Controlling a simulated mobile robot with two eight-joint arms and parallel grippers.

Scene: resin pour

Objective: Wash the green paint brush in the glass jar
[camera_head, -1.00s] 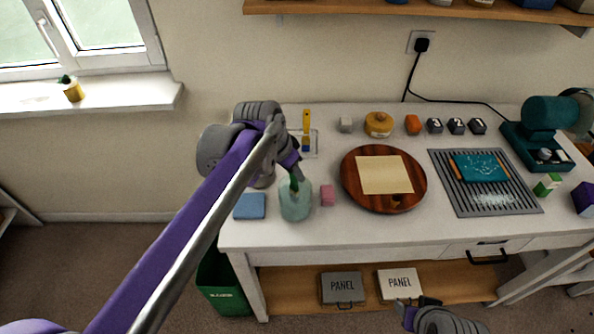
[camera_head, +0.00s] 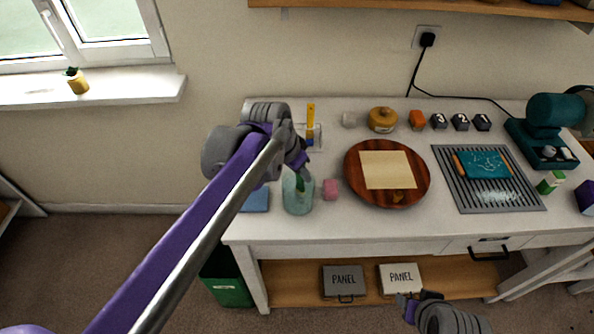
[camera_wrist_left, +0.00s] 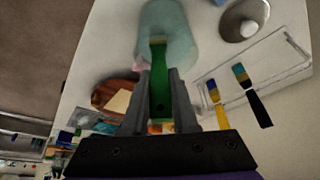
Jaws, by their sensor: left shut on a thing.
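My left gripper (camera_wrist_left: 159,95) is shut on the green paint brush (camera_wrist_left: 161,80), seen in the left wrist view with its pale bristle end pointing away from the gripper. The glass jar (camera_wrist_left: 176,22) is pale teal and lies beyond the bristles. In the head view the jar (camera_head: 298,198) stands near the table's front left edge, and the brush (camera_head: 300,184) shows green at its mouth. How deep the bristles reach is hard to tell. My right gripper (camera_head: 413,300) is low at the front, below the tabletop; its finger opening is unclear.
A blue sponge (camera_head: 255,201) and a pink block (camera_head: 331,190) flank the jar. A tray behind holds a yellow-handled brush (camera_wrist_left: 220,112) and a black-handled brush (camera_wrist_left: 258,106). A round wooden board (camera_head: 358,190) and a grey grooved mat (camera_head: 455,188) lie to the right.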

